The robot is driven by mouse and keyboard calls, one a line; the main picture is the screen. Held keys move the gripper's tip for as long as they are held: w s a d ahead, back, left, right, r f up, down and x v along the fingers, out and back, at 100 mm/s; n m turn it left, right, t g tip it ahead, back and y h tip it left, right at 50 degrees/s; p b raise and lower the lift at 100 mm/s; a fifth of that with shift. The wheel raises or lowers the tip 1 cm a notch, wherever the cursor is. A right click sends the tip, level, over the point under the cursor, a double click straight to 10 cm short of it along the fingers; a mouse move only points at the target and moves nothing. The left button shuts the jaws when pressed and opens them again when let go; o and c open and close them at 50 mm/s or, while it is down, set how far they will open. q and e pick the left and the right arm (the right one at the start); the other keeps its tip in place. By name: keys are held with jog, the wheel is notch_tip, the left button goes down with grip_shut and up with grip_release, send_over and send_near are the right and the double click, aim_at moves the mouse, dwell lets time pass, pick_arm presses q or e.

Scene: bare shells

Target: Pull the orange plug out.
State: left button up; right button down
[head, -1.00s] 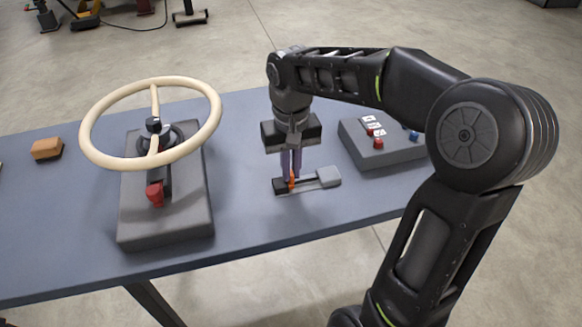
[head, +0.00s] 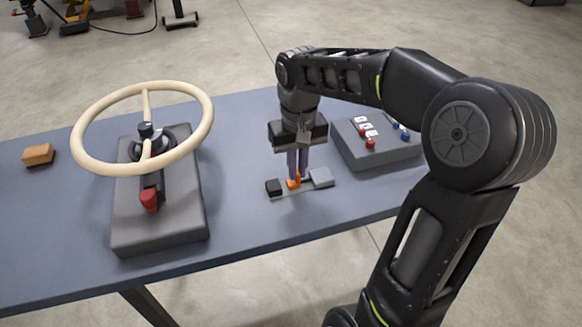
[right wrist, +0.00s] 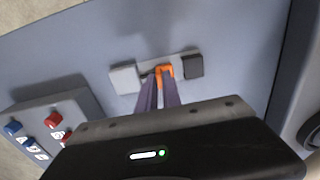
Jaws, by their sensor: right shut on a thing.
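The orange plug (head: 294,184) sits over a thin grey strip on the table, between a black block (head: 273,187) at the left and a light grey block (head: 321,178) at the right. My right gripper (head: 297,176) points down with its purple fingers shut on the plug. In the right wrist view the plug (right wrist: 165,72) shows at the fingertips, with a small gap between it and the black block (right wrist: 194,65). The fingers hide part of the strip and plug. My left gripper is not in view.
A cream steering wheel (head: 83,118) on a grey base (head: 160,235) stands at the left. A grey box with red and blue knobs (head: 376,156) is just behind at the right. An orange-brown block (head: 38,155) lies at far left. The table front is clear.

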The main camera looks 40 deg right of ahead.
jog(key=shift+d, duration=0.2)
jog(key=c, duration=1.5)
grip_release()
jog(key=shift+r, duration=0.15)
notch_tip(320, 180, up, 8)
jog(key=shift+f, duration=0.2)
jog(key=shift+s, duration=0.1)
